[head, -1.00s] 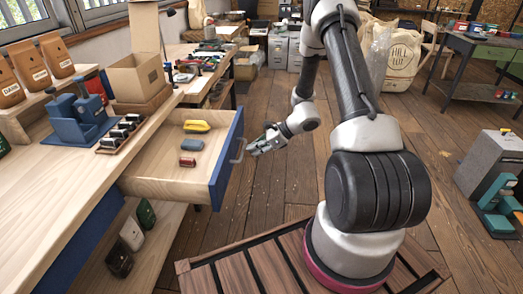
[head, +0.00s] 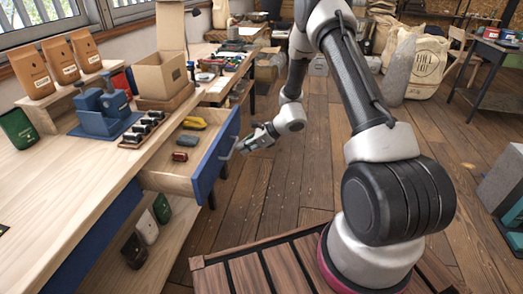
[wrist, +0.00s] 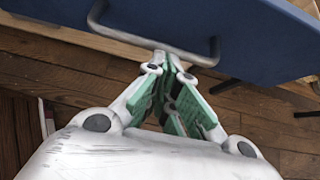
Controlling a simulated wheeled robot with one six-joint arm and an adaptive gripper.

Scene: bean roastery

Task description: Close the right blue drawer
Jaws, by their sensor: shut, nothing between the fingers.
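The right blue drawer (head: 218,150) is partly open, sticking out from the wooden bench. Inside its pale wooden box lie a yellow item (head: 194,122), a dark red item (head: 180,156) and a grey item (head: 187,141). Its metal handle (wrist: 205,58) crosses the blue front in the wrist view. My gripper (head: 240,148) is outside the drawer, at the handle side of the front. In the wrist view its closed, empty fingertips (wrist: 171,56) point at the front and reach the handle bar. I cannot tell whether they touch the front.
A second blue drawer front (head: 98,238) sits flush at the left. The bench top (head: 60,185) holds a blue grinder-like stand (head: 105,112), a cardboard box (head: 163,75) and brown bags (head: 60,60). The wooden floor (head: 275,185) right of the drawer is clear.

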